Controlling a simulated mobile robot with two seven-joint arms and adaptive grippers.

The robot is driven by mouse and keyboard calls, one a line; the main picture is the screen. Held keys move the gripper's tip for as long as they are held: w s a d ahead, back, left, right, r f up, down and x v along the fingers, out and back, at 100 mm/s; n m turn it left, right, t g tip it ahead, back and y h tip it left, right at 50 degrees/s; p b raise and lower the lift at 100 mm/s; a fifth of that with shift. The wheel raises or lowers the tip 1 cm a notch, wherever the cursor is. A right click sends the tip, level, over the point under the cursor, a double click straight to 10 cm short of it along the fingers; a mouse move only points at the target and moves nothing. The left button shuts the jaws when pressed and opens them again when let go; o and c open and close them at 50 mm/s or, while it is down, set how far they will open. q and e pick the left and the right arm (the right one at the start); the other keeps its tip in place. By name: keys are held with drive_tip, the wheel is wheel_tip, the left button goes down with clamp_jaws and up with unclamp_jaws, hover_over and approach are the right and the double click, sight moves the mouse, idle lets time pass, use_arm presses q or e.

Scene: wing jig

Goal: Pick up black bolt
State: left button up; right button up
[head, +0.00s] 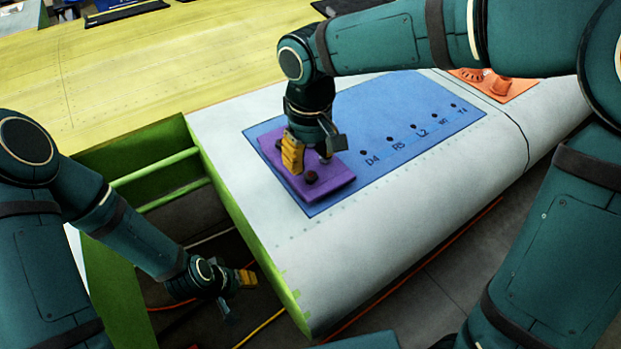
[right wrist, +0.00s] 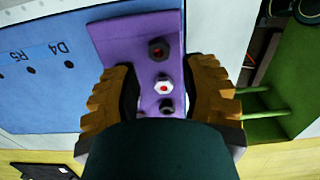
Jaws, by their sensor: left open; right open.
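A black hex bolt (head: 311,177) stands near the front edge of the purple plate (head: 341,185). In the right wrist view this black bolt (right wrist: 158,49) is at the top of a row of three. A silver bolt (right wrist: 163,85) is in the middle, and another dark bolt (right wrist: 167,104) is below it, close to my palm. My right gripper (head: 313,152) points down over the plate, open, its two fingers on either side of the row and apart from the bolts. My left gripper (head: 238,295) is open and empty, low beside the wing's green end.
The purple plate lies on a blue mat (head: 415,97) with a row of labelled dark holes on the pale wing panel (head: 350,255). An orange patch (head: 518,87) with orange parts is at the far right. Green rails (head: 160,165) and cables lie left of the panel.

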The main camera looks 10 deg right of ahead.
sight(310, 174)
drive_tip(key=shift+f+b, duration=0.4)
drive_tip(key=shift+f, duration=2.35)
clamp_jaws()
